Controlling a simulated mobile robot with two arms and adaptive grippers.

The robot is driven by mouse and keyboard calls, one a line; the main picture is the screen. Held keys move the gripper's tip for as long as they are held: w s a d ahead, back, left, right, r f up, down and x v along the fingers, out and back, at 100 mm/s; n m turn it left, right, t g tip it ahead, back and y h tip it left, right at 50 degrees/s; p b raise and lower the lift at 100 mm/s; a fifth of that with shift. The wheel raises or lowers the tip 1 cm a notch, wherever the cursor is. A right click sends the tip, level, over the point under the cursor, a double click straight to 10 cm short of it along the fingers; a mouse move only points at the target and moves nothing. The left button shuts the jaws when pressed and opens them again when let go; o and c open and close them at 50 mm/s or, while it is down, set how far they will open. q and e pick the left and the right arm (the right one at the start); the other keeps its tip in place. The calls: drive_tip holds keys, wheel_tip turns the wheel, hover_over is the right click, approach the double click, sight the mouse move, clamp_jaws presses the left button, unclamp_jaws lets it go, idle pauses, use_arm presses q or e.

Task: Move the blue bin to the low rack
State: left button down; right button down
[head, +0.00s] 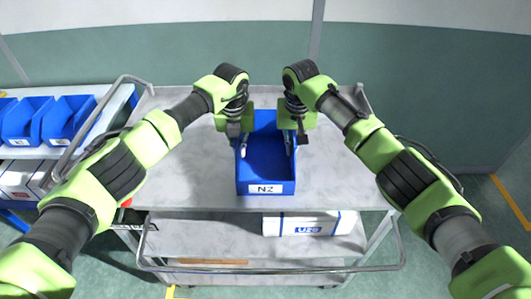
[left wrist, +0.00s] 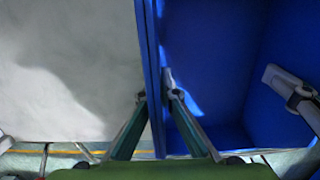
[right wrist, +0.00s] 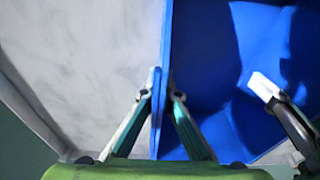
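The blue bin (head: 265,173) stands upright on the top of the grey cart, with a white "NZ" label on its front. Its inside looks empty. My left gripper (head: 240,146) is at the bin's left wall; in the left wrist view the fingers (left wrist: 155,90) lie on both sides of that wall, closed on it. My right gripper (head: 293,143) is at the right wall; in the right wrist view its fingers (right wrist: 165,86) also straddle and pinch the wall. A low rack (head: 40,151) with blue bins stands at the left.
The cart top (head: 190,178) is bare around the bin. The cart's lower shelf (head: 205,235) holds a white box (head: 310,224). Metal rails (head: 270,268) edge the cart. Other blue bins (head: 66,120) fill the visible upper level of the rack; white boxes (head: 22,178) sit below.

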sight(293, 134)
use_arm(q)
drive_tip(key=shift+r, duration=0.15)
use_arm(e)
drive_tip(key=shift+r, duration=0.15)
